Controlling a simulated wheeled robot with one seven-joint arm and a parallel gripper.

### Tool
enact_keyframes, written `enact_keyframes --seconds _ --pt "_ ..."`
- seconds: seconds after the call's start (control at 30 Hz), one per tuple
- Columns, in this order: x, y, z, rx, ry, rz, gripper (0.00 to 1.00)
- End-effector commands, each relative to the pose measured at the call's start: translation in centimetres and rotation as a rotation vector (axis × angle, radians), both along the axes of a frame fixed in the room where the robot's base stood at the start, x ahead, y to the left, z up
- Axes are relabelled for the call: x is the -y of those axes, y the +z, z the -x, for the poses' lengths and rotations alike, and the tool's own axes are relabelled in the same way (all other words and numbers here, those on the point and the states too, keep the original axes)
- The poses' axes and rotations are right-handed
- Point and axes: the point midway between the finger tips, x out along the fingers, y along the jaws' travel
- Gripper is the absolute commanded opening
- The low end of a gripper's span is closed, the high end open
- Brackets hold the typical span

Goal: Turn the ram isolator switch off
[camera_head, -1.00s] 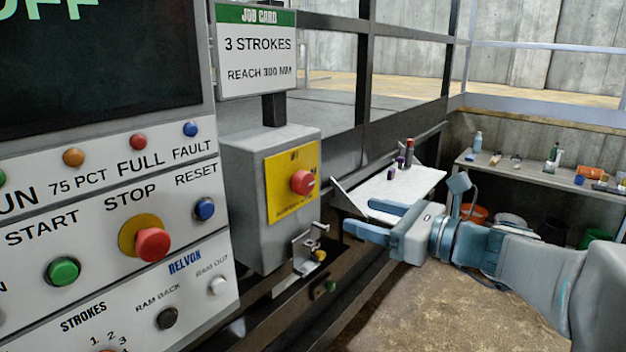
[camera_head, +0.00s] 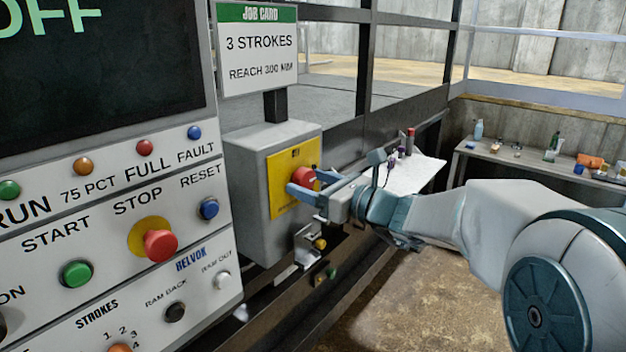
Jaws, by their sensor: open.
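The ram isolator switch is a red knob (camera_head: 303,177) on a yellow plate (camera_head: 282,200), on the front of a grey box (camera_head: 247,205). My gripper (camera_head: 303,186) is open at the knob, its fingers pointing left toward the plate. One finger overlaps the knob's lower part in the picture; the other is partly hidden near its right side. I cannot tell whether the fingers touch the knob. The knob's marking and pointer position are too small or covered to read.
A control panel (camera_head: 120,220) with a red stop button (camera_head: 160,245) stands at the left. A metal bracket (camera_head: 306,240) sits below the box. A white shelf (camera_head: 415,174) and a bench (camera_head: 535,165) with small items lie beyond my arm.

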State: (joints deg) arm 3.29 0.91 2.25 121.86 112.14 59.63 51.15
Motion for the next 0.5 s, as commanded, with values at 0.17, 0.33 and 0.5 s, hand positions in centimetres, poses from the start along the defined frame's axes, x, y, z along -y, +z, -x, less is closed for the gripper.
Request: enact_keyframes --seconds 0.17,0.33,0.5 --pt "-0.25 -0.03 -0.18 0.0 0.0 0.0 0.65" --pt "-0.24 -0.03 -0.16 0.0 0.0 0.0 0.56" --pt "-0.24 -0.03 -0.15 0.0 0.001 0.0 0.21"
